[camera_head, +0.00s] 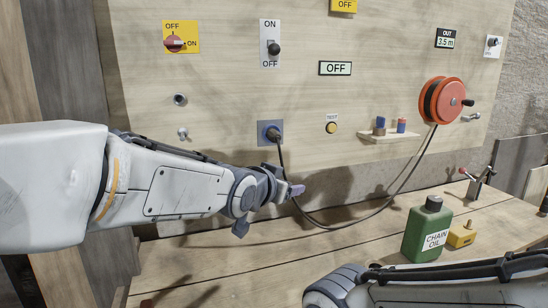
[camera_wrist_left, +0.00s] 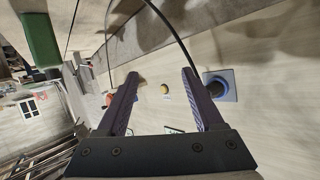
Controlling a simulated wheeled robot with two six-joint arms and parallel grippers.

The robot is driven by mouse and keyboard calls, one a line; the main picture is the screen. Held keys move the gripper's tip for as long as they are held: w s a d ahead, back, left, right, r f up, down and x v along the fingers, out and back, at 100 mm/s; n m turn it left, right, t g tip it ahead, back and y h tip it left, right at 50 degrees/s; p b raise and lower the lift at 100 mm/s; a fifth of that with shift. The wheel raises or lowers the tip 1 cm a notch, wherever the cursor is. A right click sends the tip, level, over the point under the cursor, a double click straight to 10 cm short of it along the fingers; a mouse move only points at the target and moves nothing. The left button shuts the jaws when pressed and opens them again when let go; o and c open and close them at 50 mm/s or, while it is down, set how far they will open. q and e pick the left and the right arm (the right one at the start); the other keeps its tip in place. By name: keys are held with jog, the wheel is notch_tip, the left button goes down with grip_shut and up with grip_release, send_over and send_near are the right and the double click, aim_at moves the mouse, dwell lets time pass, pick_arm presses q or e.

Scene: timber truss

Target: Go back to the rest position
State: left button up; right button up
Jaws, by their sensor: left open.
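My left gripper (camera_head: 269,208) is in front of the lower wall panel, just below the blue socket (camera_head: 270,133). In the left wrist view its two fingers (camera_wrist_left: 159,76) are spread with nothing between them. A black plug sits in the socket, and its cable (camera_head: 345,226) hangs in a loop behind the gripper and rises to the orange reel (camera_head: 440,100). The cable also passes beyond the fingers in the left wrist view (camera_wrist_left: 171,27), and the socket shows to their right (camera_wrist_left: 219,85). My right arm crosses the bottom right corner of the head view; its gripper is out of frame.
A green chain oil bottle (camera_head: 428,231) and a yellow block (camera_head: 461,235) stand on the timber bench (camera_head: 345,250). A small shelf (camera_head: 388,137) holds blue and red items. The panel carries an OFF display (camera_head: 335,68) and switches. The bench between my arms is mostly clear.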

pick_arm(q)
jog(key=s+a+f+g+y+p, duration=0.1)
jog(key=s+f+g, duration=0.3)
jog(key=s, duration=0.7)
jog(key=s+a+f+g+y+p, duration=0.2)
jog(key=s+a+f+g, duration=0.1)
jog(key=s, duration=0.7)
jog(key=s+a+f+g+y+p, duration=0.1)
jog(key=s+a+f+g, duration=0.2)
jog(key=s, duration=0.8)
notch_tip(320, 180, down, 4)
jog(key=shift+s+r+g+y+p, duration=0.2)
jog(key=shift+s+g+y+p, duration=0.15)
jog(key=shift+g, duration=0.85)
jog(key=shift+d+m, duration=0.1)
jog(key=shift+m, duration=0.2)
